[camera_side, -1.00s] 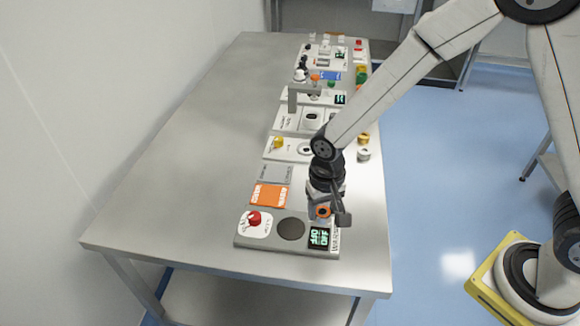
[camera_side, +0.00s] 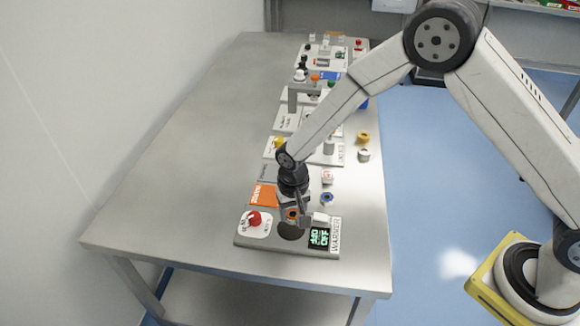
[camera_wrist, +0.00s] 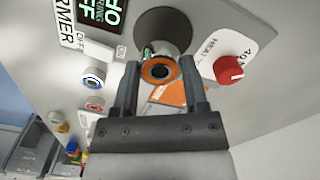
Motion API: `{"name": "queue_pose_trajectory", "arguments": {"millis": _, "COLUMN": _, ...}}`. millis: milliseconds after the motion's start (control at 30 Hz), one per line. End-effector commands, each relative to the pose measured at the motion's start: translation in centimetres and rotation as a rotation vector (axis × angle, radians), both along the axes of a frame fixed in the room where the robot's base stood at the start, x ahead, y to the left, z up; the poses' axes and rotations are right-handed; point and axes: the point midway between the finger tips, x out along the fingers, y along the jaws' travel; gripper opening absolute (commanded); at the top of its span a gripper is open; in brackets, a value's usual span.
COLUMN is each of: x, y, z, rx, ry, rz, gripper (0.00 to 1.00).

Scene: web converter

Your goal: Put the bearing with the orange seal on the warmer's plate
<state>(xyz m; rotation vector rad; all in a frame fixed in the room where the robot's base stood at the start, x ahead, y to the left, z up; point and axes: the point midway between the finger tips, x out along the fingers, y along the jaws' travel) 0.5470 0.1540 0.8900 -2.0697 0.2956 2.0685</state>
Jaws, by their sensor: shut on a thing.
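The bearing with the orange seal (camera_wrist: 159,71) is between the fingers of my gripper (camera_wrist: 147,75) in the wrist view. In the side view the bearing (camera_side: 291,214) shows at the tip of my gripper (camera_side: 294,212), which is shut on it. The warmer (camera_side: 262,240) is a grey panel at the table's near end. Its dark round plate (camera_side: 290,233) is just below the bearing in the side view and partly hidden; in the wrist view the plate (camera_wrist: 166,27) shows beyond the bearing. I cannot tell whether bearing and plate touch.
A red knob (camera_side: 254,218) is left of the plate, and a green-lit display (camera_side: 319,237) is right of it. A blue-ringed bearing (camera_side: 327,198) and a red-marked one (camera_side: 327,177) stand near the right edge. The table's left side is clear.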

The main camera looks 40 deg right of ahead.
Motion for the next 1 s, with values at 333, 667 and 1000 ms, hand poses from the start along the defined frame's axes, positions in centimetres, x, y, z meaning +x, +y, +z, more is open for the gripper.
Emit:
{"name": "queue_pose_trajectory", "arguments": {"millis": 333, "x": 0.4, "y": 0.1, "z": -1.8, "rx": -0.001, "ry": 0.003, "rz": 0.0, "gripper": 0.02}}
{"name": "queue_pose_trajectory", "arguments": {"millis": 667, "x": 0.5, "y": 0.2, "z": -3.7, "rx": 0.0, "ry": 0.0, "rz": 0.0, "gripper": 0.02}}
{"name": "queue_pose_trajectory", "arguments": {"millis": 1000, "x": 0.5, "y": 0.1, "z": -4.0, "rx": 0.0, "ry": 0.0, "rz": 0.0, "gripper": 0.02}}
